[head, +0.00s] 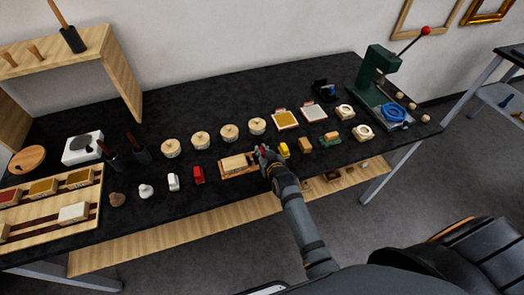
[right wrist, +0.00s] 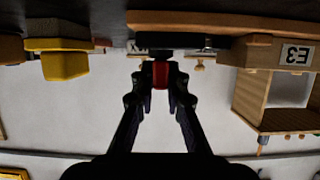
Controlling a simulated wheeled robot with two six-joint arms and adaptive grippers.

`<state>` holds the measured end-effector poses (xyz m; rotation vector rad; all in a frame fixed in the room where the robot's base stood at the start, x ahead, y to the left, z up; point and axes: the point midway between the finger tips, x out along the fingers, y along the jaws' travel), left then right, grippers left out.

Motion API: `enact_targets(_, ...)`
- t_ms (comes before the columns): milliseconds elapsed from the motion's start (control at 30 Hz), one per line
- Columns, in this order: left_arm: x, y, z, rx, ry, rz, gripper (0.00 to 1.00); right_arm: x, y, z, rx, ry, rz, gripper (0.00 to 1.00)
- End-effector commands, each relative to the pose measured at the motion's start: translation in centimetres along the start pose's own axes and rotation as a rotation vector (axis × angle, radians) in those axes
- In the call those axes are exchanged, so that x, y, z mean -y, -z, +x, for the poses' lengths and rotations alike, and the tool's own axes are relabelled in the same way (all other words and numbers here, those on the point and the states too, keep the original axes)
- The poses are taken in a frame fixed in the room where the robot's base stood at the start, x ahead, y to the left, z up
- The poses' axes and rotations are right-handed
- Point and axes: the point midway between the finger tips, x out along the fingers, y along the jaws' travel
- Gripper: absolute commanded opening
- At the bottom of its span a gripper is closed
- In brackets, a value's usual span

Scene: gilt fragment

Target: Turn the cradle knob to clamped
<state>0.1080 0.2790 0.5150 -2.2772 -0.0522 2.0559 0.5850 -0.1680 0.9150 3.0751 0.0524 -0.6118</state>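The cradle (head: 238,164) is a light wooden block on a wooden base near the front of the black bench in the head view. A small red knob (right wrist: 160,74) shows between my right fingertips in the right wrist view, at the cradle's right end. My right gripper (head: 264,156) reaches in from the front in the head view. In the right wrist view its fingers (right wrist: 160,88) look closed on both sides of the knob. The knob's setting marks cannot be read; the gripper hides much of it in the head view. My left gripper is not in view.
A red block (head: 198,175) stands left of the cradle, and a yellow block (head: 284,150) is close to the right of my gripper. Several round lidded pots (head: 229,132) stand behind. A green press (head: 378,75) is at the far right. The bench's front edge is close.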

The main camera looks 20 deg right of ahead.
Motion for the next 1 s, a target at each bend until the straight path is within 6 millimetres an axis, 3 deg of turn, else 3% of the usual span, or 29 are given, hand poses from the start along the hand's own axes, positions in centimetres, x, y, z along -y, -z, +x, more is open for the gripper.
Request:
enact_targets(367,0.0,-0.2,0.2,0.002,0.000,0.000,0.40,-0.1,-0.1,0.0,0.000,0.008,-0.005,0.00)
enact_targets(667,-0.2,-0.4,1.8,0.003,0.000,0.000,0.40,-0.1,-0.4,0.2,-0.001,0.119,-0.053,0.00)
enact_targets(767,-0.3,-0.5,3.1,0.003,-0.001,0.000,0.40,-0.2,-0.6,0.3,-0.002,0.189,-0.085,0.00)
enact_targets(1000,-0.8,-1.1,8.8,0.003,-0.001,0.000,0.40,-0.2,-1.2,0.6,-0.004,0.397,-0.178,0.00)
